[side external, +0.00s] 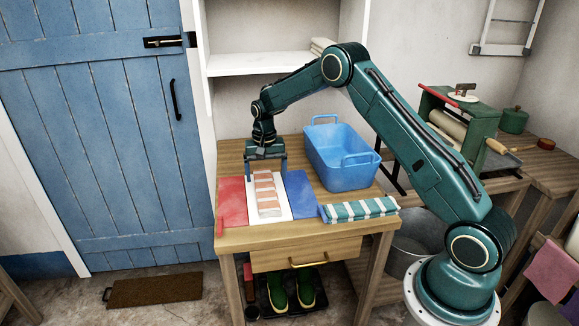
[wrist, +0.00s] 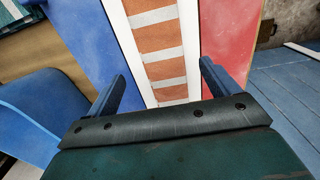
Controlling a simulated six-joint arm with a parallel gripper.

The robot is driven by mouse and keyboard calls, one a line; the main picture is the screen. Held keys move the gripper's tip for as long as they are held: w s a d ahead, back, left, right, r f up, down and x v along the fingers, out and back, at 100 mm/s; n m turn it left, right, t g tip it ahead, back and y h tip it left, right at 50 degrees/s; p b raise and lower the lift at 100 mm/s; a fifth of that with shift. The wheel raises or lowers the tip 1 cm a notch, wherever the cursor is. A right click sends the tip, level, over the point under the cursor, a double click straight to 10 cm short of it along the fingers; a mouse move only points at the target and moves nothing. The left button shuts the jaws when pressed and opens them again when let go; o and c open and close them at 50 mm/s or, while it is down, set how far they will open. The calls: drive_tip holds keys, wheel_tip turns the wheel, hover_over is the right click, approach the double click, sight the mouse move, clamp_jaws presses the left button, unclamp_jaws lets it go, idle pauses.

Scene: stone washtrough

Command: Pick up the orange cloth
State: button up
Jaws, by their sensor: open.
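The orange cloth (side external: 266,196) is folded into a long strip with white stripes. It lies on a white panel (side external: 283,206) between a red panel (side external: 232,199) and a blue panel (side external: 300,193) on the wooden table. My gripper (side external: 265,172) is over the far end of the cloth, pointing down. In the wrist view the orange cloth (wrist: 160,50) runs between the two spread fingers of my gripper (wrist: 162,82), with nothing held. The exact height of the fingertips above the cloth is hard to tell.
A blue tub (side external: 342,158) stands behind on the right of the table. A teal striped cloth (side external: 358,209) lies at the front right edge. A white shelf (side external: 262,63) is above the back. A green mangle (side external: 465,130) stands at right.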

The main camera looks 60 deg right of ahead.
sight(266, 188)
drive_tip(key=shift+f, duration=0.1)
drive_tip(key=shift+w+f, duration=0.1)
drive_tip(key=shift+f, duration=2.4)
drive_tip(key=shift+c, duration=0.2)
drive_tip(key=c, duration=1)
